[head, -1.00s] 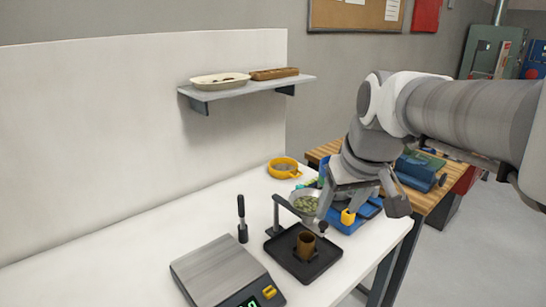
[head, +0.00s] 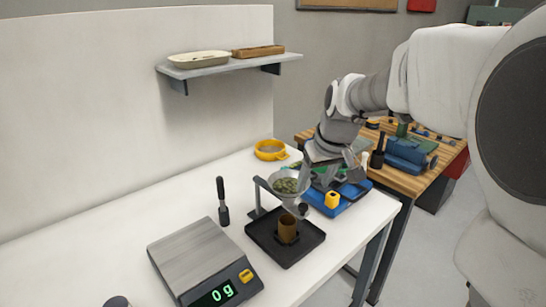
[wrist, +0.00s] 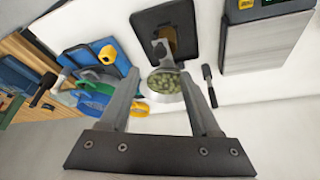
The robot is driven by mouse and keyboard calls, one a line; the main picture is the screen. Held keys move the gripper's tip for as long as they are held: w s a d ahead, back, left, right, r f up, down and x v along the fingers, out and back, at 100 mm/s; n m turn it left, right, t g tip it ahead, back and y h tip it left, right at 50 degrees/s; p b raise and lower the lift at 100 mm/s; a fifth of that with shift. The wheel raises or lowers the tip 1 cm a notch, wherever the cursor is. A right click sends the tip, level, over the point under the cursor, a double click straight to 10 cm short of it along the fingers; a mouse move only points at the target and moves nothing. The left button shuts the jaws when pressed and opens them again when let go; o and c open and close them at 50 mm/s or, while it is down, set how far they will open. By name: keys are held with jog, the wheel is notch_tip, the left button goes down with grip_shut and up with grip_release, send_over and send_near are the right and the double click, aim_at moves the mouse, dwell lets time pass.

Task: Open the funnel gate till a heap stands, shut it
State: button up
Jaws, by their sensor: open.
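A funnel (head: 288,187) full of green pellets hangs on a stand arm above a black tray (head: 262,243). A brown cup (head: 287,229) stands in the tray below the funnel's outlet. A small dark knob (head: 304,208) shows beside the funnel's lower end; I cannot tell whether the gate is open or shut. My gripper (head: 330,172) is behind and right of the funnel. In the wrist view my open, empty gripper (wrist: 165,100) has the pellet-filled funnel (wrist: 166,82) showing between its fingers. I cannot tell whether they touch it.
A scale (head: 205,262) reading 0 g stands at the front left, with a black-handled tool (head: 222,202) upright behind it. A blue tray (head: 345,199) with a yellow item lies right of the funnel. A shelf (head: 230,64) is above.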

aim_at(304, 206)
jog(key=x, duration=1)
jog(key=shift+b, duration=0.3)
jog(key=shift+r, duration=0.1)
grip_shut()
dwell(0.8)
